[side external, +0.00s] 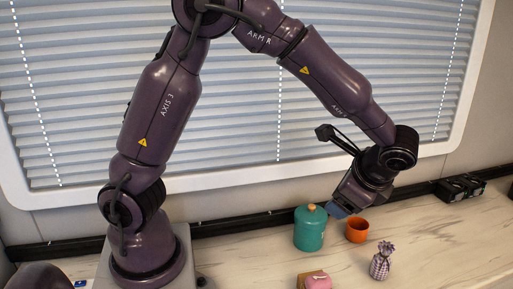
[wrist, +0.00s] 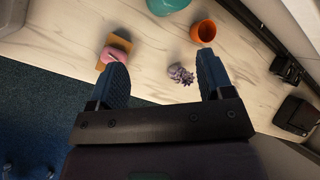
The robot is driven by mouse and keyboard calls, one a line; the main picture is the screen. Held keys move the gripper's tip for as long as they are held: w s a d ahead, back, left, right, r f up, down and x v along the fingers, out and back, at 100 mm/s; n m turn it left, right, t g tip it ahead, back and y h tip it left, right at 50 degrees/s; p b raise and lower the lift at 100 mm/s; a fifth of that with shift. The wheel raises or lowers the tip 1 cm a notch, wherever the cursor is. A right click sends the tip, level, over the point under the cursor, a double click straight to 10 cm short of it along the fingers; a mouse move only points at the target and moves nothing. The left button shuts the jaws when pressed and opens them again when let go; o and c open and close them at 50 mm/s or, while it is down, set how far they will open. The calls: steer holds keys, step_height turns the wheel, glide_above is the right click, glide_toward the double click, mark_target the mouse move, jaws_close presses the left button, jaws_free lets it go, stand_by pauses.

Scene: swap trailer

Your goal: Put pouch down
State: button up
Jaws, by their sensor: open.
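The pouch (side external: 380,262) is small, purple and white checked, with a gathered top. It stands on the pale counter, to the right in the side external view. In the wrist view the pouch (wrist: 181,74) shows beyond my fingers, between their lines. My gripper (side external: 340,211) is above the counter, higher than the pouch and to its left in the side view. In the wrist view my gripper (wrist: 162,60) has its two blue fingers wide apart with nothing between them. The pouch is apart from both fingers.
A teal lidded canister (side external: 309,232) and an orange cup (side external: 357,230) stand behind the pouch. A pink item (side external: 318,283) sits on a tan block (side external: 304,277) at the front. Black boxes (side external: 459,188) are at the back right. The counter (side external: 445,250) right of the pouch is clear.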

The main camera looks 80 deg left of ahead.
steer(key=s+r+n+t+h, duration=0.3)
steer(key=s+r+n, duration=0.2)
steer(key=s, duration=0.3)
steer(key=s+a+r+n+t+h, duration=0.1)
steer(key=s+r+n+h, duration=0.3)
steer(key=s, duration=0.5)
steer(key=shift+r+n+t, duration=0.5)
steer(key=shift+r+t, duration=0.3)
steer(key=shift+t, duration=0.1)
